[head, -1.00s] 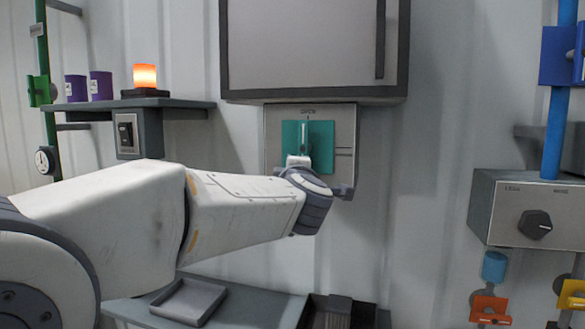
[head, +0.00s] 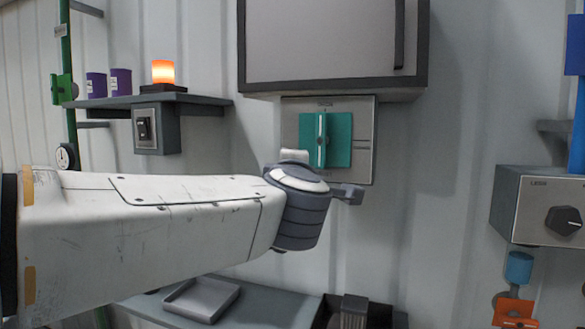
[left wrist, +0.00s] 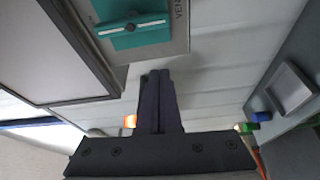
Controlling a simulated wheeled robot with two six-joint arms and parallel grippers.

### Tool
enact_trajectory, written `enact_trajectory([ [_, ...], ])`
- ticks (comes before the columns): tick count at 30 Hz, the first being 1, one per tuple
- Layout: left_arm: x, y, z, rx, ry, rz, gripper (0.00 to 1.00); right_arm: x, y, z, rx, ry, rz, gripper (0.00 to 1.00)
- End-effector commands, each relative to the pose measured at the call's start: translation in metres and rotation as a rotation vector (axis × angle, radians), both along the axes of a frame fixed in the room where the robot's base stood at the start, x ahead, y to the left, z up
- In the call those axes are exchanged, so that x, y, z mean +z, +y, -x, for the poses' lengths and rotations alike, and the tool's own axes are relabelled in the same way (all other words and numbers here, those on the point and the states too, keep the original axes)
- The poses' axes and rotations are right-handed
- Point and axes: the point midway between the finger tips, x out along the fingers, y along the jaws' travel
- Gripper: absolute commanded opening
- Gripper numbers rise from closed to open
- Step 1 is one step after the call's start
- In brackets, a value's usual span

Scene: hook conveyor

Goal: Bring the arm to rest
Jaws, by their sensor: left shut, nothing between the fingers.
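My left arm reaches in from the left in the head view, with its wrist below and in front of a teal plate with a handle bar (head: 338,140). The dark end of my left gripper (head: 347,193) points right, below the plate; its fingertips are hard to make out there. In the left wrist view the two dark fingers (left wrist: 158,76) lie together, shut and empty. The teal plate with its bar (left wrist: 135,28) shows beyond them at the upper left, apart from the fingers. My right gripper is in neither view.
A grey cabinet (head: 320,45) hangs above the plate. A shelf (head: 205,101) at left holds purple cans (head: 121,82) and a glowing orange lamp (head: 163,72). A lower shelf bears a grey tray (head: 202,299). A knob box (head: 540,205) is at right; the wall between is clear.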

Motion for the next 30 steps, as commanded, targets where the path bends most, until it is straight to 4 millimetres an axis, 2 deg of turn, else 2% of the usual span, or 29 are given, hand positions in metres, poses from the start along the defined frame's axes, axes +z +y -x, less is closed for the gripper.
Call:
enact_trajectory([
  [3,0.0,0.0,0.007,0.0,0.0,-0.001,0.0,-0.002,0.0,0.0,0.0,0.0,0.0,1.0],
  [13,-0.001,0.001,0.007,0.0,0.001,-0.004,0.0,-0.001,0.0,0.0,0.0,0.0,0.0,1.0],
  [17,-0.018,0.002,-0.002,-0.024,0.012,-0.101,0.0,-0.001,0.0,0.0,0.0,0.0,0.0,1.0],
  [20,-0.063,0.007,-0.018,-0.093,0.061,-0.313,0.0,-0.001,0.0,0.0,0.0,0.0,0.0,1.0],
  [23,-0.133,0.02,-0.026,-0.205,0.175,-0.572,0.0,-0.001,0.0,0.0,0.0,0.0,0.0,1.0],
  [24,-0.164,0.028,-0.025,-0.256,0.233,-0.663,0.0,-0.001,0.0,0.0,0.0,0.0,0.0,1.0],
  [26,-0.207,0.041,-0.018,-0.329,0.322,-0.784,0.0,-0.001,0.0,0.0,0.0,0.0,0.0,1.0],
  [27,-0.235,0.052,-0.01,-0.379,0.385,-0.853,0.0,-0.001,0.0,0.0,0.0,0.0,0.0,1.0],
  [30,-0.298,0.079,0.016,-0.504,0.543,-0.996,0.0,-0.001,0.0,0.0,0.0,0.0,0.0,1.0],
])
